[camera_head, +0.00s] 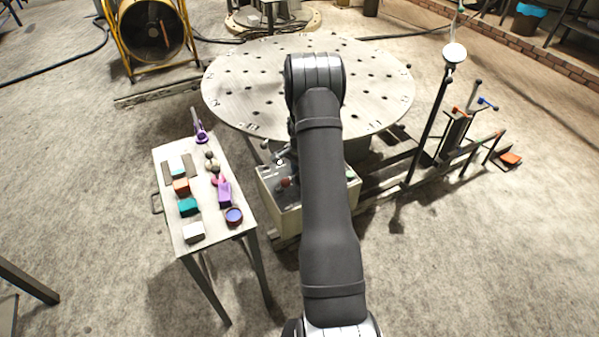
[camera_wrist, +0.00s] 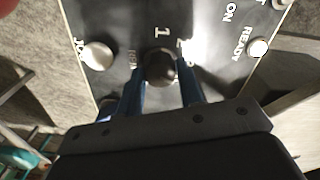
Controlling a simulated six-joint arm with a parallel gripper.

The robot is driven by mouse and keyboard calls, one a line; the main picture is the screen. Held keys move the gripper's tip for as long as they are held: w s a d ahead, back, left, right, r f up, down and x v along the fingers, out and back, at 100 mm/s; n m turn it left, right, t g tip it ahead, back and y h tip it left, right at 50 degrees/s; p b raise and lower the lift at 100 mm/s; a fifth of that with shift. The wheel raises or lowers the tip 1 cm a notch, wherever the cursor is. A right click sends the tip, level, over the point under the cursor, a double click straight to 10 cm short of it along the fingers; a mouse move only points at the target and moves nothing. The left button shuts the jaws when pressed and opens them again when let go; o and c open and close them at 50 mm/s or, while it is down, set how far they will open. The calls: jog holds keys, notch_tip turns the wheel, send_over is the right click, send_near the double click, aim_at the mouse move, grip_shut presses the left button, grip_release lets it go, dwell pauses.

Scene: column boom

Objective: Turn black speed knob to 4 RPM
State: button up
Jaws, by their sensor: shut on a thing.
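The black speed knob (camera_wrist: 160,66) shows in the wrist view on a dark panel face (camera_wrist: 130,20), with a "1" printed just beyond it and small lettering beside it, partly blurred by glare. My gripper (camera_wrist: 161,78) has its two blue fingers on either side of the knob and is shut on it. The knob's pointer and most of its scale are hidden or too small to read. In the head view the pale control box (camera_head: 280,210) stands in front of the round table, and my arm covers its middle; the knob cannot be made out there.
A white round knob (camera_wrist: 97,55) and a white button (camera_wrist: 258,47) by "READY" flank the black knob. The round holed table (camera_head: 240,90) is behind the box. A side table (camera_head: 172,215) with several small objects stands left, and a slim lamp stand (camera_head: 430,120) right.

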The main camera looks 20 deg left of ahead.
jog(key=shift+m, duration=1.7)
jog(key=o, duration=1)
notch_tip(320, 180, up, 18)
jog(key=shift+f, duration=0.25)
notch_tip(320, 180, down, 18)
jog(key=shift+r, duration=0.2)
